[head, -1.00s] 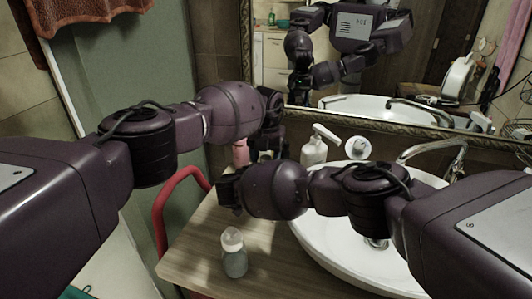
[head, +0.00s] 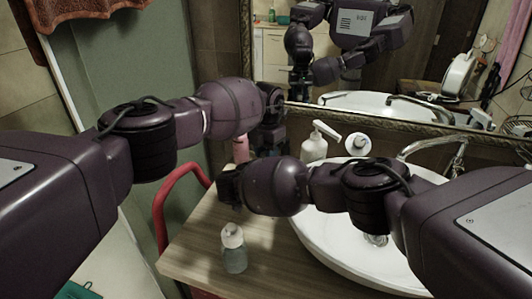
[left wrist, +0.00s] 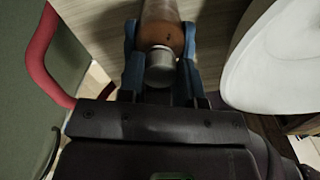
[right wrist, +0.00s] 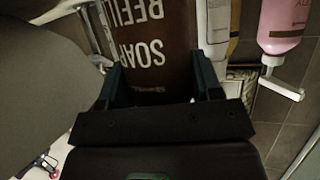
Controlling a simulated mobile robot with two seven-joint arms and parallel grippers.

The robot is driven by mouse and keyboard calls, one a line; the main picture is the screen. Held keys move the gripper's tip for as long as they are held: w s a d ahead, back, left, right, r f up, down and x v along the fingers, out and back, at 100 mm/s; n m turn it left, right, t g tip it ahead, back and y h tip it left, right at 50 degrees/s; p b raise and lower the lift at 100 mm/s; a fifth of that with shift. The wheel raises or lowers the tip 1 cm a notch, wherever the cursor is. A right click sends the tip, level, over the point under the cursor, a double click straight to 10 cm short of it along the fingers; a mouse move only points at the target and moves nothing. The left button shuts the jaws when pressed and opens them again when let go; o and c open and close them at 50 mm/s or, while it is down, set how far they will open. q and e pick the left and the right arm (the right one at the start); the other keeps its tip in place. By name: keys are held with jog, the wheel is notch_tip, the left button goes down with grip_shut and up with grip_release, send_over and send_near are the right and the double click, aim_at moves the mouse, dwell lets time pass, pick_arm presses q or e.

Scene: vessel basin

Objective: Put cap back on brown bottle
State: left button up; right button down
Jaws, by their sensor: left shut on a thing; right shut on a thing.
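The brown bottle (right wrist: 155,30), with white lettering reading SOAP REFILL, stands between the fingers of my right gripper (right wrist: 155,62), which is shut on it. In the left wrist view a grey cap (left wrist: 160,70) sits between the fingers of my left gripper (left wrist: 160,30), which is shut on it. The amber-brown bottle (left wrist: 162,12) shows right beyond the cap, in line with it. Whether the cap is seated on the neck or only close to it, I cannot tell. In the head view my arms hide the bottle and cap.
A clear bottle with a pale top (head: 234,255) stands on the wooden counter (head: 195,250). The white basin (head: 335,255) is to the right. A white pump dispenser (head: 314,149) and a pink bottle (head: 241,150) stand behind. A red rail (head: 160,215) is on the left.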

pick_arm(q)
jog(key=shift+m, duration=0.9)
jog(key=o, duration=1)
jog(key=shift+r, duration=0.1)
jog(key=shift+r, duration=2.2)
jog(key=o, duration=0.6)
jog(key=shift+c, duration=0.2)
notch_tip(320, 180, up, 12)
